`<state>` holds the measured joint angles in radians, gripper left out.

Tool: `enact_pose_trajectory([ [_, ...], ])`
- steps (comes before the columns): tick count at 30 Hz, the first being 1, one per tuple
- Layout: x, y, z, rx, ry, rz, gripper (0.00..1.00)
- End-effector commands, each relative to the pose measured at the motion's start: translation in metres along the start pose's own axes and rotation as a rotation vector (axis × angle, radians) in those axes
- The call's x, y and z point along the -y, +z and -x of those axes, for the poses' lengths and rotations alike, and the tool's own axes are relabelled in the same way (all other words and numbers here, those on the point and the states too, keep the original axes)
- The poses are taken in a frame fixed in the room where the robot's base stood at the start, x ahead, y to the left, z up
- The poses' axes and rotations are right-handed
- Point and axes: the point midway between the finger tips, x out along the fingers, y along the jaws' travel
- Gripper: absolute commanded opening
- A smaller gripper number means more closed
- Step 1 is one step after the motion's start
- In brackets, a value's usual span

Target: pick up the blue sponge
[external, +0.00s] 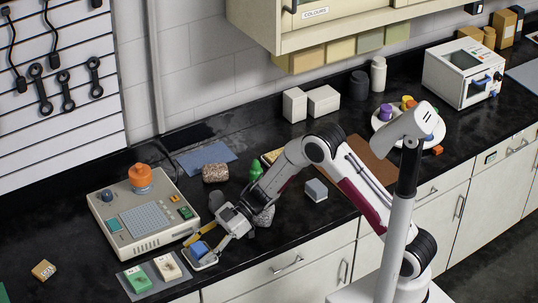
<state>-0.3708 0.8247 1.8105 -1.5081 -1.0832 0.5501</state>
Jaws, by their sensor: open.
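The gripper is open; whether a finger touches the block is too small to tell.
A beige console (142,215) with an orange knob stands just left of the gripper. A grey mat (130,285) with green and cream pieces lies to the lower left. A brown rock (215,172), a green figure (256,169) and a grey-blue cube (316,190) stand behind and right.

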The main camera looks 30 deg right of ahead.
Motion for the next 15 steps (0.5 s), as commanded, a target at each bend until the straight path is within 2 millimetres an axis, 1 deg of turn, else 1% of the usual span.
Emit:
enact_pose_trajectory([
  [5,0.0000,-0.0001,0.0001,0.000,0.000,0.000,0.54],
  [6,0.0000,-0.0001,0.0001,0.000,0.000,0.000,0.49],
  [7,0.0000,-0.0001,0.0001,0.000,0.000,0.000,0.41],
  [8,0.0000,-0.0001,0.0001,0.000,0.000,0.000,0.33],
  [9,0.0000,-0.0001,0.0001,0.000,0.000,0.000,0.23],
  [10,0.0000,-0.0001,0.0001,0.000,0.000,0.000,0.19],
  [15,0.0000,-0.0002,0.0002,0.000,0.000,0.000,0.19],
])
